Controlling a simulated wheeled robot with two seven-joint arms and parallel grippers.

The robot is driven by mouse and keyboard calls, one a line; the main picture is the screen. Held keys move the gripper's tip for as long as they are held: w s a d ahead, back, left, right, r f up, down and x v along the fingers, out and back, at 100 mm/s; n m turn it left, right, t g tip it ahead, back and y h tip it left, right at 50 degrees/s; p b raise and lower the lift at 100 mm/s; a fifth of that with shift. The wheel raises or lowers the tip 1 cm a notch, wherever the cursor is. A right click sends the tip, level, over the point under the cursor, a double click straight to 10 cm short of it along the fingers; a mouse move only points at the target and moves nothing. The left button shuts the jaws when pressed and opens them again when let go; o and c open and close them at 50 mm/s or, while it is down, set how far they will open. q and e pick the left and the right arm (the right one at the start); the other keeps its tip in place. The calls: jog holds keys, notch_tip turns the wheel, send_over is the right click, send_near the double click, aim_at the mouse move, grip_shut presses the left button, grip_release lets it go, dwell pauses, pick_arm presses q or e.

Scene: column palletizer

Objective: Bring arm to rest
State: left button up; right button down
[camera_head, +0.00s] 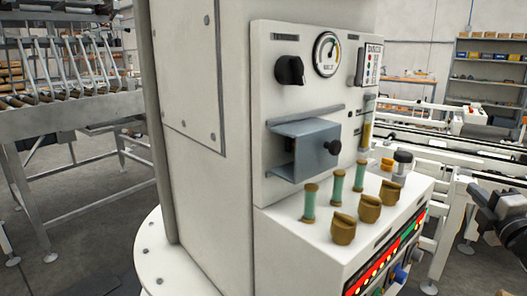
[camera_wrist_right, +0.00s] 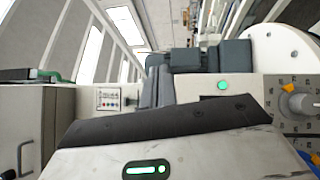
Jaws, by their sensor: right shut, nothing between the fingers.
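My right gripper (camera_head: 484,196) is a dark grey shape at the right edge of the head view, partly cut off by the frame. It is shut and empty, and it hangs in the air to the right of the machine's control box. The right wrist view shows a pale housing with a green light and a dark bar across the lower half. My left gripper is not in the head view.
A white machine column (camera_head: 200,200) with a gauge panel (camera_head: 265,80) fills the middle. Its control box (camera_head: 295,245) carries brown knobs (camera_head: 369,208), green posts (camera_head: 310,200) and lit buttons. A roller conveyor (camera_head: 70,97) stands left, white rails (camera_head: 470,160) and shelves (camera_head: 490,62) right.

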jog(key=s+d+f+m+g+h, duration=0.2)
jog(key=d+f+m+g+h, duration=0.35)
jog(key=m, duration=0.85)
jog(key=s+a+f+g+y, duration=0.1)
jog(key=s+a+f+y, duration=0.2)
jog(key=a+f, duration=0.55)
jog(key=s+a+f+y, duration=0.3)
jog(key=a+f, duration=0.5)
jog(key=a, duration=0.1)
jog(key=s+a+f+g+y, duration=0.1)
jog(key=s+a+f+y, duration=0.15)
jog(key=s+a, duration=0.5)
jog(key=s+a+f+g+y, duration=0.1)
jog(key=s+a+f, duration=0.3)
jog(key=a, duration=0.6)
pick_arm(q)
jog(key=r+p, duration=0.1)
jog(key=p, duration=0.1)
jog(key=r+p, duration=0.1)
jog(key=p, duration=0.2)
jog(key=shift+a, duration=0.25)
pick_arm(e)
jog(key=s+a+r+m+y, duration=0.1)
jog(key=s+a+r+m, duration=0.1)
jog(key=s+a+r, duration=0.3)
jog(key=s+a, duration=0.1)
jog(key=s, duration=0.2)
jog(key=shift+a, duration=0.35)
jog(key=shift+g, duration=0.25)
